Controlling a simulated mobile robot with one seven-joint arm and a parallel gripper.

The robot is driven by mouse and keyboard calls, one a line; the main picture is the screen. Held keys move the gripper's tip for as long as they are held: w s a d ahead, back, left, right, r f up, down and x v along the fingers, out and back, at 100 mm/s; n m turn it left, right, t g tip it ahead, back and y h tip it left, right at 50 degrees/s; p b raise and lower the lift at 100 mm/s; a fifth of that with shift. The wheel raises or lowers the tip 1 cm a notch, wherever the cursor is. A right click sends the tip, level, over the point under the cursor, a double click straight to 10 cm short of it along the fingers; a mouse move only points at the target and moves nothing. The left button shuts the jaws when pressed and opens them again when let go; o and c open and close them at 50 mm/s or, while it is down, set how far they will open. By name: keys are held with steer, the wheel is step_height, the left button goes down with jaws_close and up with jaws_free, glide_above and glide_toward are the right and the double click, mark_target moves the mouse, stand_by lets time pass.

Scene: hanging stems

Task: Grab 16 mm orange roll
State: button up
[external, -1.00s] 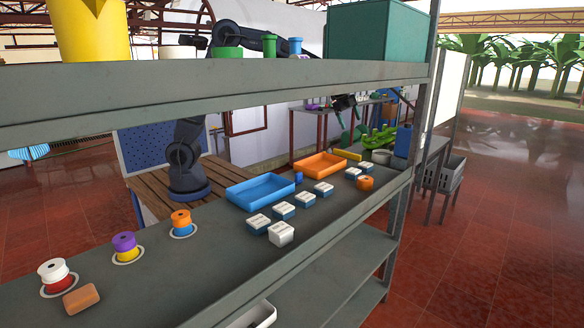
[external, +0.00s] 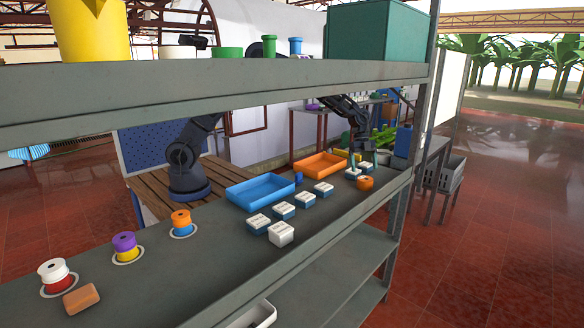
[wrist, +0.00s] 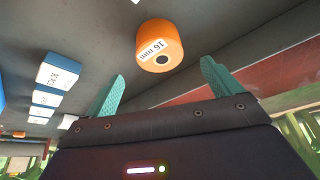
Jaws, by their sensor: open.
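The orange roll (external: 365,184) stands on the grey shelf near its right end. In the wrist view the orange roll (wrist: 172,40) shows a white label reading "16 mm", upside down, and a dark centre hole. My gripper (external: 362,160) is open and empty, with teal fingers, just above and behind the roll. In the wrist view my gripper (wrist: 163,74) has its fingertips apart, one to each side of the roll's near edge, not touching it. Another orange roll (external: 181,216) sits on a blue one at the left; no label is readable on it.
Several blue-and-white labelled boxes (external: 283,210) stand in rows left of the roll. A blue tray (external: 232,202) and an orange tray (external: 298,171) lie behind them. A blue container (external: 402,142) stands right of my gripper. The upper shelf (external: 200,90) runs overhead.

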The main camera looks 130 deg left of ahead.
mark_target(366, 179)
steer(key=shift+x, duration=3.35)
steer(key=c, duration=1.1)
steer(key=shift+c, duration=0.2)
